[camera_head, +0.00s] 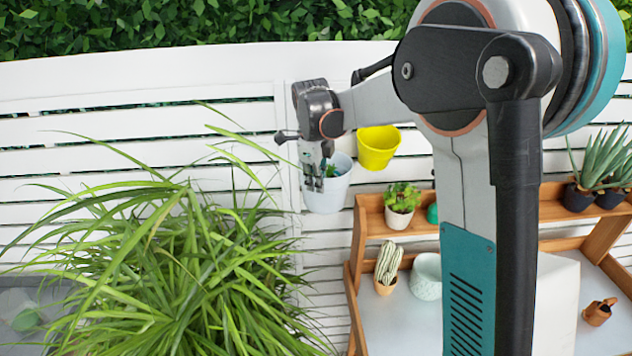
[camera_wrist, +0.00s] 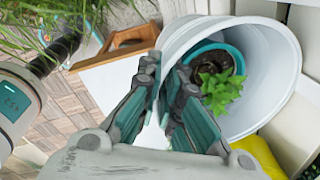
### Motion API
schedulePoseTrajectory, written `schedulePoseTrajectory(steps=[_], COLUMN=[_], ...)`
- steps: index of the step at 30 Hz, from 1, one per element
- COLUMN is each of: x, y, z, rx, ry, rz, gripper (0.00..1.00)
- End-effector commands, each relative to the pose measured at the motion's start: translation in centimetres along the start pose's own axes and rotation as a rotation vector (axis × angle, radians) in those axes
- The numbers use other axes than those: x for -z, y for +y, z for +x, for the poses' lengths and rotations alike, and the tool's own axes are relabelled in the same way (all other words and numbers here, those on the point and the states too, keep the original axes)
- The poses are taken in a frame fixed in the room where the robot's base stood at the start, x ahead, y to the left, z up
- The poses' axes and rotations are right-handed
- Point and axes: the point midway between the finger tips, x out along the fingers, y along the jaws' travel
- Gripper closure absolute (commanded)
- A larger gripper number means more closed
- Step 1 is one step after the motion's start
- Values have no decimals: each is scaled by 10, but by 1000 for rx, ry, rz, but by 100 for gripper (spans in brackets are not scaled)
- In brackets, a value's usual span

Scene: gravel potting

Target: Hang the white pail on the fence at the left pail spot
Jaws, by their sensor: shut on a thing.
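The white pail (camera_head: 328,192) is in front of the white slatted fence (camera_head: 200,62), just left of and a little lower than a yellow pail (camera_head: 378,147). My gripper (camera_head: 316,178) is at the left side of the white pail's rim. In the wrist view the white pail (camera_wrist: 272,62) lies right of my gripper (camera_wrist: 168,80), whose fingers are shut on the rim. A teal pot (camera_wrist: 232,52) with a small green plant (camera_wrist: 217,94) sits inside the pail. I cannot tell whether the pail touches the fence; its hanging point is hidden.
A large grassy plant (camera_head: 190,265) spreads below and left of the pail. A wooden potting bench (camera_head: 356,262) stands right, with a small succulent pot (camera_head: 398,218), a cactus pot (camera_head: 387,285) and a pale pot (camera_head: 427,275). The fence left of the pail is bare.

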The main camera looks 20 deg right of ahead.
Motion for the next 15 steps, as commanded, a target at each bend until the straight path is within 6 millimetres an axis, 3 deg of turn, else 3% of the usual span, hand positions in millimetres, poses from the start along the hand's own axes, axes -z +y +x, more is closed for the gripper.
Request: schedulePoseTrajectory(steps=[15], x=[0], y=[1], z=[6], rx=[0], ry=[0], rz=[0], gripper=[100])
